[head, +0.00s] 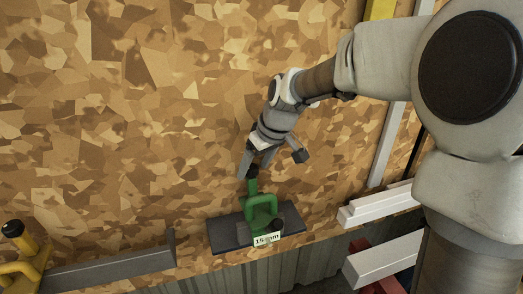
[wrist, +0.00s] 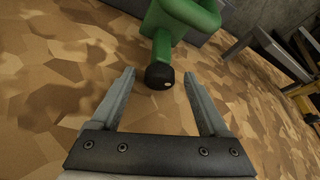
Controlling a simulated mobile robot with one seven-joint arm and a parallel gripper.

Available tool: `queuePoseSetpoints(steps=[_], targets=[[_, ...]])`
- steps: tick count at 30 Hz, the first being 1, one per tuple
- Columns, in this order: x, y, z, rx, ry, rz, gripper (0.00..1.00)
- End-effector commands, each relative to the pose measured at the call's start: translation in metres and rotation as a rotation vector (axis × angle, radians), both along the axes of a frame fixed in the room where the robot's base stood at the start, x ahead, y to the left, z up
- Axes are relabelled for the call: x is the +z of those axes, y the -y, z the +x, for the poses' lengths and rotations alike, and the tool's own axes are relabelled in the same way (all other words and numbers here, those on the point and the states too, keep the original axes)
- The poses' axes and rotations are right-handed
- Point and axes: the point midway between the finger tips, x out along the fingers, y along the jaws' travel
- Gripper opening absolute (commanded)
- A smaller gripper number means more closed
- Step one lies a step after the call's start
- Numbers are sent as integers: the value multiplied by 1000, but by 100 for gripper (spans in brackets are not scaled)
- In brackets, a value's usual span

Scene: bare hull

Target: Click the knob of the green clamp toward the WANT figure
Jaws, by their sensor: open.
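The green clamp (head: 262,207) stands on a dark base plate (head: 225,234) at the lower middle of the head view. A label on it reads "15" with a unit too blurred to be sure of. Its black knob (wrist: 159,76) is at the end of a green stem in the wrist view and shows a small pale mark. My gripper (wrist: 162,84) is open, with one finger on each side of the knob. I see gaps between the knob and both fingers. In the head view my gripper (head: 258,167) is at the clamp's upper end. I cannot make out a WANT figure.
A yellow clamp with a black knob (head: 13,228) stands at the lower left, beside a dark grey bar (head: 110,270). Pale bars (head: 380,205) lie to the right. The patterned board (head: 120,120) is clear at upper left.

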Motion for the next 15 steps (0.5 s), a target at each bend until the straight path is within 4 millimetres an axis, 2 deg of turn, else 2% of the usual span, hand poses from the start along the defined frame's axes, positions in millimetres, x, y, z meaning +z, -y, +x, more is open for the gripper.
queuePoseSetpoints(steps=[5,15], targets=[[26,8,-6,-3,7,0,78],[103,31,-30,-3,7,0,78]])
